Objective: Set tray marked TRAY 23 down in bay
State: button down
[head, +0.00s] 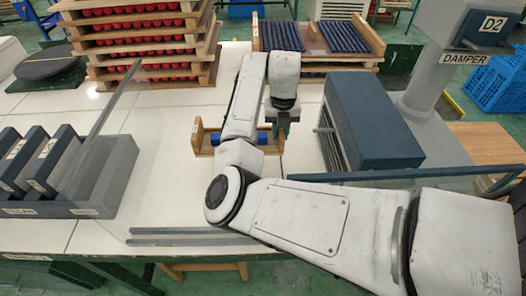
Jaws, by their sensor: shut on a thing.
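A small wooden tray (204,147) with blue pieces in it is on or just above the white table, mid-picture. A small label shows at its left end, too small to read, so I cannot confirm TRAY 23. My gripper (281,131) points down at the tray's right end and is shut on it; my arm hides the tray's middle and most of the fingers. I cannot tell whether the tray touches the table. No bay is clearly marked; a wooden tray (376,42) with dark blue rows stands behind.
Stacked wooden trays (94,53) with red pieces stand back left. A grey rack (112,170) with dark panels is at left. A blue-grey box (372,115) stands close right of my gripper, beside the DAMPER post (425,80). Grey bars (175,236) lie in front.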

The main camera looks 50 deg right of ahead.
jog(key=shift+f, duration=3.7)
jog(key=c, duration=1)
grip_release()
notch_tip(320, 180, up, 12)
jog(key=shift+r, duration=0.15)
